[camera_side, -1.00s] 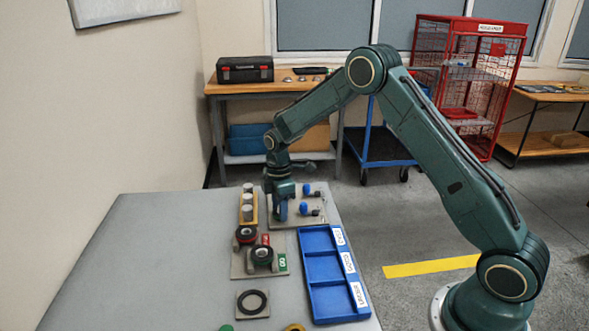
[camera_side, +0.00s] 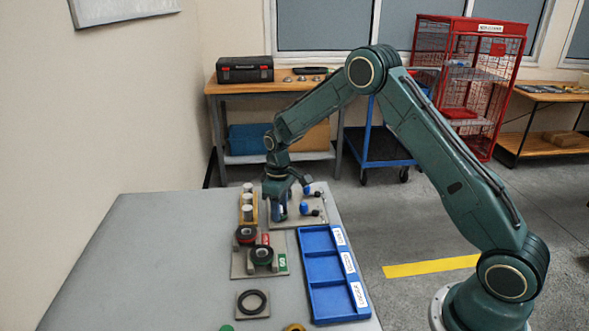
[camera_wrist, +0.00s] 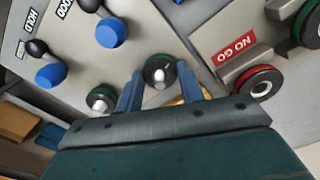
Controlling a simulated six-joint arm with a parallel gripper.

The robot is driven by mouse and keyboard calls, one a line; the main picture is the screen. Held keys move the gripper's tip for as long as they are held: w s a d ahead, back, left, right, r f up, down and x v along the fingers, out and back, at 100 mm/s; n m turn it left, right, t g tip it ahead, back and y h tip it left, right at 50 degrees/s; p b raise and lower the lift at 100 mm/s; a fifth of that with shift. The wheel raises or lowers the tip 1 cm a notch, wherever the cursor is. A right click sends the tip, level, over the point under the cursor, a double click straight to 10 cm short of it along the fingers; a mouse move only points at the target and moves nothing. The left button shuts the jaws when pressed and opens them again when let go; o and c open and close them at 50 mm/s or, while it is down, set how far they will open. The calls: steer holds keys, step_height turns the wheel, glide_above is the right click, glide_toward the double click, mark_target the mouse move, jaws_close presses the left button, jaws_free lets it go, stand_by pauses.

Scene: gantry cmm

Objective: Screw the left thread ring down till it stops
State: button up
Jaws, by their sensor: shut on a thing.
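A dark thread ring with a green edge (camera_wrist: 158,72) sits around a bright metal stud on a light plate in the wrist view. My gripper (camera_wrist: 158,86) has one blue finger on each side of this ring and is shut on it. A second dark, green-edged piece on a metal stud (camera_wrist: 100,98) stands to its left, outside the fingers. In the side view my gripper (camera_side: 280,216) is low over the plate (camera_side: 313,222), and its fingers and wrist hide the held ring. I cannot tell how far down the stud the ring sits.
Blue-headed pieces with black knobs (camera_wrist: 111,33) stand close by on the plate. The NO GO red ring (camera_wrist: 258,82) is on its stand to the right. A wooden rack with pale cylinders (camera_side: 248,200), a blue tray (camera_side: 323,268) and a loose black ring (camera_side: 252,302) are also on the table.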

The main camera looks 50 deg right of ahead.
steer(key=m, duration=0.5)
steer(key=shift+w+r+m, duration=0.1)
steer(key=shift+r+m, duration=0.1)
steer(key=shift+m, duration=0.1)
steer(key=m, duration=0.5)
steer(key=shift+m, duration=0.4)
steer(key=o, duration=0.9)
steer(key=shift+o, duration=0.4)
steer(key=shift+f, duration=0.1)
step_height(320, 180, up, 14)
